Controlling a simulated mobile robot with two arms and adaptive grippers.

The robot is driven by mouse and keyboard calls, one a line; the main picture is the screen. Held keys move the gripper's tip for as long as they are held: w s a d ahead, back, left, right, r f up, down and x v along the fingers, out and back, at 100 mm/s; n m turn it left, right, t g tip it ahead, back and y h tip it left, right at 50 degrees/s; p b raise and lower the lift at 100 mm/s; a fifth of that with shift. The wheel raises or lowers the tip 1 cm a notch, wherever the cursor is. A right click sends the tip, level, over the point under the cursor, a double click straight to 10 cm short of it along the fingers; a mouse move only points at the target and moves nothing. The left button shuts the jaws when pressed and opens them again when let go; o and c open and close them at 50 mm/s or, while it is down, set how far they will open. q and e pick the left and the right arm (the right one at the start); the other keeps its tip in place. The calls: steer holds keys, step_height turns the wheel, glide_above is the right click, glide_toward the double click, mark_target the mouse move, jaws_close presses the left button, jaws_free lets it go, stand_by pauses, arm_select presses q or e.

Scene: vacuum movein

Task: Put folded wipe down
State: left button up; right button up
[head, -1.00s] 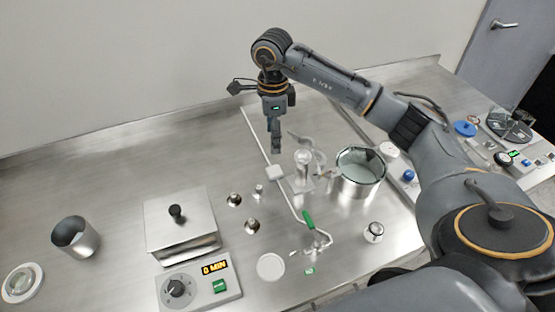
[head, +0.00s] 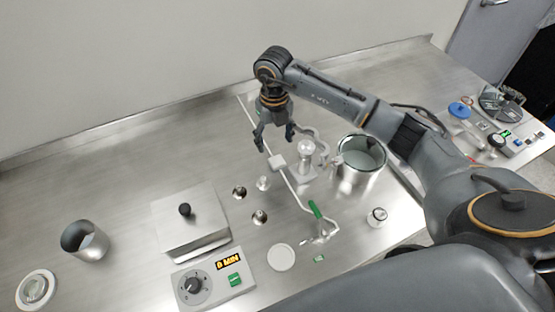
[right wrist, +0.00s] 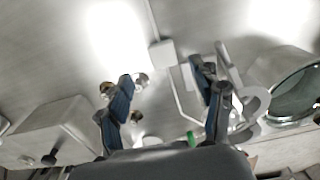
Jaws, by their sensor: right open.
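A small white folded pad, which looks like the folded wipe (head: 277,161), lies flat on the metal bench across a thin pale strip. It also shows in the right wrist view (right wrist: 162,53), beyond the fingertips and apart from them. My right gripper (head: 275,143) is open and empty, pointing down above and slightly behind the wipe. Its two spread fingers also show in the right wrist view (right wrist: 166,80), with nothing between them touching either finger. My left gripper is not in view.
Small metal knobs (head: 260,217), a lidded steel box (head: 192,229) and a timer unit (head: 212,282) stand in front and left. The bench behind and left is clear.

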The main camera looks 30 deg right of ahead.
mark_target(275, 158)
steer(key=shift+f, duration=1.15)
step_height(275, 158, down, 4)
steer(key=shift+w+d+f+p, duration=0.1)
steer(key=shift+w+f+p, duration=0.1)
steer(key=shift+p, duration=1.05)
steer(key=shift+f, duration=0.3)
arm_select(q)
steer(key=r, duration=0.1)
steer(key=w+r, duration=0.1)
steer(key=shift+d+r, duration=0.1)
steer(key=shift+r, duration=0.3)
arm_select(e)
steer(key=c, duration=1)
steer(key=shift+r, duration=0.15)
